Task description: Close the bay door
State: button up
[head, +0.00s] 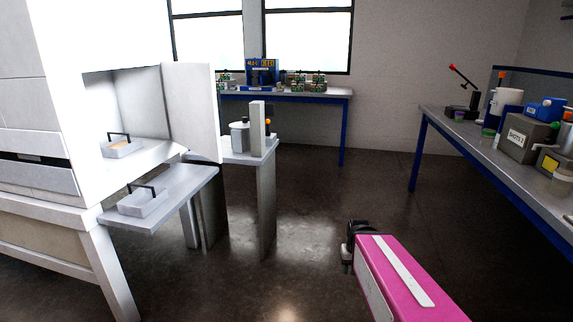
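The bay door (191,112) is a pale flat panel at the right side of the bay opening in the tall white cabinet (85,40) at left. It stands swung open, and the bay (125,105) is exposed. Inside the bay sits a small grey tray with a black handle (121,148). My pink arm reaches in from the lower right. The dark end of it, my gripper (350,256), is over the floor, well right of the door and apart from it. Its fingers are too small and dark to tell whether they are open or shut.
A grey shelf (180,205) juts out below the bay, with a second black-handled block (143,199) on it. A pedestal (262,200) with a white jar (239,136) stands just right of the door. A cluttered bench (470,140) is at right. The floor (340,190) between is clear.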

aim_at(191, 91)
jog(key=i+l+z, duration=0.1)
jog(key=i+z, duration=0.35)
jog(key=i, duration=0.45)
jog(key=i+j+z, duration=0.2)
jog(key=i+z, duration=0.2)
jog(key=i, duration=0.45)
jog(key=i+l+u, duration=0.15)
jog(key=i+u, duration=0.2)
jog(key=i, duration=0.15)
jog(key=i+l+u, duration=0.35)
jog(key=i, duration=0.2)
jog(key=j+u, duration=0.1)
jog(key=u, duration=2.75)
